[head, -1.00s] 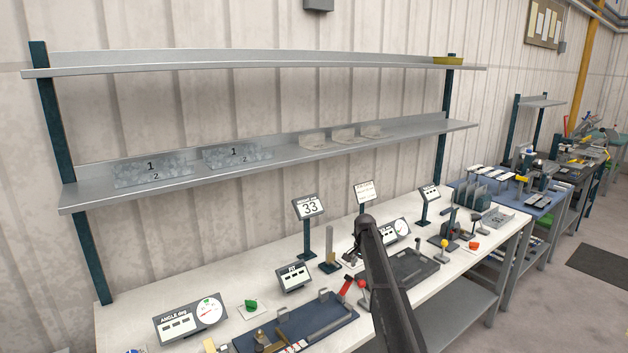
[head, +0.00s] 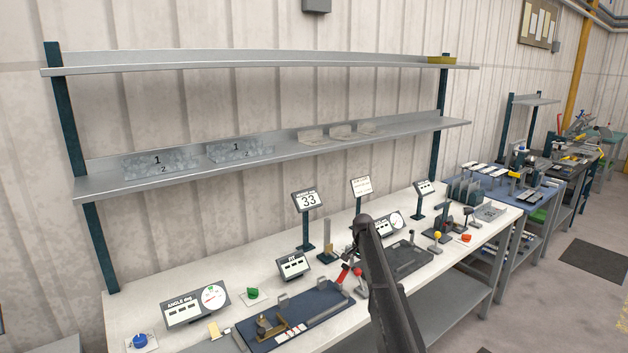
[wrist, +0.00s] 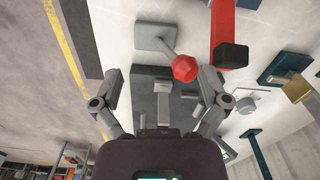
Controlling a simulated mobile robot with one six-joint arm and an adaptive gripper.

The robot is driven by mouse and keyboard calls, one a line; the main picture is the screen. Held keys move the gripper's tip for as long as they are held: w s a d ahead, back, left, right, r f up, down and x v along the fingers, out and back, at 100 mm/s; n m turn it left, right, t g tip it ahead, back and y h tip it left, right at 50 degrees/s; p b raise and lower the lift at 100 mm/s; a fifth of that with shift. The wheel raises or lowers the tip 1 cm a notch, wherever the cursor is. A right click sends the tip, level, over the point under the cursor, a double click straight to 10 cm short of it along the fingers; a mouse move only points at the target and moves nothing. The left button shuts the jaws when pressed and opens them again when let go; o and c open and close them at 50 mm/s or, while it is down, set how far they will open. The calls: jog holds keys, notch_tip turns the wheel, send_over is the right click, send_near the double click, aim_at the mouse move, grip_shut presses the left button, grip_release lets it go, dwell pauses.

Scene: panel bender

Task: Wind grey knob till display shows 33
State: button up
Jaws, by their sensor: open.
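In the wrist view my gripper (wrist: 160,95) is open, its two fingers wide apart with nothing between them. A small pale grey round part (wrist: 246,105), perhaps the grey knob, lies right of the fingers; I cannot be sure. No grey knob is clear in the head view, where my dark arm covers part of the bench. Another display with a dial (head: 388,226) stands farther along, partly behind my arm.
A blue knob (head: 141,342) and a green knob (head: 252,293) are at the front left. The FIT display (head: 293,266) stands behind a dark blue fixture (head: 318,304). Shelves (head: 290,150) hang above.

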jog(key=s+f+n+b, duration=0.3)
jog(key=s, duration=1.2)
jog(key=s+f+n+b, duration=0.3)
jog(key=s, duration=1.2)
jog(key=s+f+n+b, duration=0.2)
jog(key=s+f+b, duration=0.2)
jog(key=s, duration=1.2)
jog(key=shift+n, duration=0.4)
jog(key=shift+a, duration=0.1)
